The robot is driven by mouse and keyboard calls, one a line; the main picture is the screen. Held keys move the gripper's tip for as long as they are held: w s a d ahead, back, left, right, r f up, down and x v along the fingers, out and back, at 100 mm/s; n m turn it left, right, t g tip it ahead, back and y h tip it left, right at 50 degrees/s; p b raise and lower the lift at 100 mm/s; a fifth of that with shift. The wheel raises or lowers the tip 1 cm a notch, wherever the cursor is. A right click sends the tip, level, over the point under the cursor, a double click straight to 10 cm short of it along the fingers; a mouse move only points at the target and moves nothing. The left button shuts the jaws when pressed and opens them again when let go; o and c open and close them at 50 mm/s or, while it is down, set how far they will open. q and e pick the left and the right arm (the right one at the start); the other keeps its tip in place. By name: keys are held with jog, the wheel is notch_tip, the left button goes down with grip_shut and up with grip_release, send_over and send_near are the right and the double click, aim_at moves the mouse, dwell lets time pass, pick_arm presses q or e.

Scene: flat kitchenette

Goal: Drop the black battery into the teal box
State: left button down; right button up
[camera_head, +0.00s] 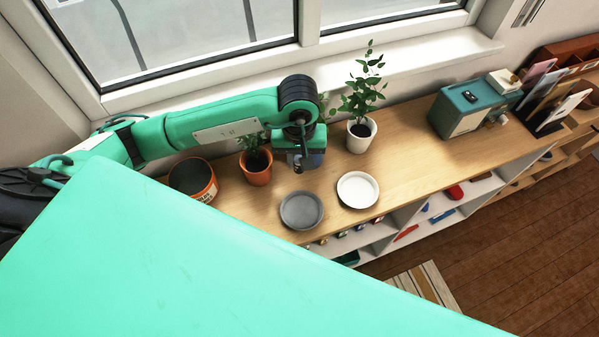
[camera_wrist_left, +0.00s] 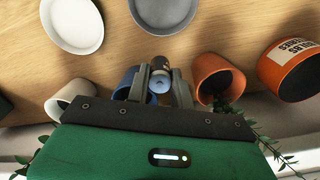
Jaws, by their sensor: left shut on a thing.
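My left gripper (camera_head: 301,164) hangs above the wooden counter, between the potted plants and the grey plate. In the left wrist view its two fingers (camera_wrist_left: 160,86) are shut on a small dark cylinder, the black battery (camera_wrist_left: 159,63), with a pale bluish round end facing the camera. In the head view the battery is too small to make out clearly. A teal, box-shaped thing with a pale front (camera_head: 470,107) stands on the counter at the right, well away from the gripper. I cannot tell if it is open on top. My right gripper is not in view.
Below the gripper are a grey plate (camera_head: 302,210) and a white plate (camera_head: 358,190). A terracotta pot (camera_head: 257,175), a white pot (camera_head: 359,141) and an orange-and-black tin (camera_head: 193,180) stand nearby. A blue cup (camera_wrist_left: 124,86) is beside the fingers. Counter right of the white plate is clear.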

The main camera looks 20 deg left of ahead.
aim_at(299, 171)
pick_arm(q)
notch_tip(299, 171, down, 5)
jog(key=shift+p, duration=0.5)
notch_tip(299, 171, down, 4)
jog(key=shift+r+p, duration=0.2)
jog(key=shift+p, duration=0.4)
jog(key=shift+f, duration=0.1)
jog(key=shift+f+b, duration=0.2)
jog(key=shift+b, duration=0.1)
jog(key=c, duration=1.2)
grip_release()
jog(key=shift+c, duration=0.2)
jog(key=shift+r, duration=0.1)
